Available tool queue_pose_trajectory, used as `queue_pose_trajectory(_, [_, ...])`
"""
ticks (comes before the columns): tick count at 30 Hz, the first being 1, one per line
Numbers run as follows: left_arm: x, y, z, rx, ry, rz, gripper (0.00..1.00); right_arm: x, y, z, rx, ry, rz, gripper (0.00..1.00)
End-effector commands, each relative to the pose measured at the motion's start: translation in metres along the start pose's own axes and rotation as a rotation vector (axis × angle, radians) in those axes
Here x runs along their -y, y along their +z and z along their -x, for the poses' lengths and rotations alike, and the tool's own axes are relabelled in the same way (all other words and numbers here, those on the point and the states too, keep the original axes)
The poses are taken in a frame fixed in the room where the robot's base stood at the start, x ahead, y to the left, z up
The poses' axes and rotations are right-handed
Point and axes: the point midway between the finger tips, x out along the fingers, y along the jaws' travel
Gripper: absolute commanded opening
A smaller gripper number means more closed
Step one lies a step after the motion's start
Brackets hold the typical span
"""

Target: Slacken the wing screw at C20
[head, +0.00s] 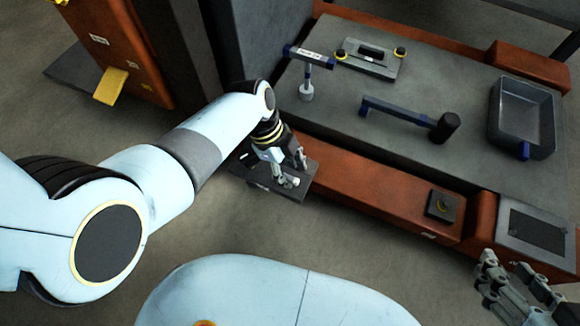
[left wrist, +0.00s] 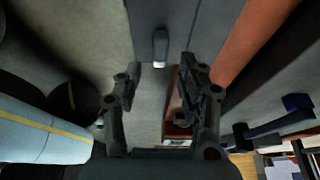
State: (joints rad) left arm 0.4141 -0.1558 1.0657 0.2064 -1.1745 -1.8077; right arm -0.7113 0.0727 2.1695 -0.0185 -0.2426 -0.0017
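A small pale knob-like piece (head: 293,182), likely the wing screw, sits on a dark plate (head: 262,180) at the left end of the orange beam. No C20 label is legible. My left gripper (head: 287,176) is right over it in the head view. In the left wrist view a light grey upright tab (left wrist: 160,48), which looks like the same piece, stands beyond the fingertips. My left gripper (left wrist: 158,83) is open there, with the tab in line with its gap. No contact shows. My right gripper (head: 515,285) is at the lower right, fingers apart and empty.
The grey bench top (head: 330,112) carries a small blue-handled tool (head: 308,75), a plate with yellow knobs (head: 370,57), a blue-and-black mallet-like tool (head: 410,115) and a grey tray (head: 525,118). A dark square block (head: 441,206) sits on the orange beam (head: 370,195). A tall dark cabinet stands behind my left arm.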

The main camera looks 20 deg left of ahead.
Motion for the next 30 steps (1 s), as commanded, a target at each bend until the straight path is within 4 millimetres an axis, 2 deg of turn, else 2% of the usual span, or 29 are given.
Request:
queue_pose_trajectory(21, [-0.001, 0.01, -0.028, 0.0, 0.002, 0.0, 0.39, 0.002, 0.024, -0.01, 0.03, -0.003, -0.001, 0.4])
queue_pose_trajectory(30, [0.0, 0.009, -0.025, 0.0, 0.0, -0.001, 0.39, 0.001, 0.017, -0.007, 0.021, -0.002, -0.001, 0.4])
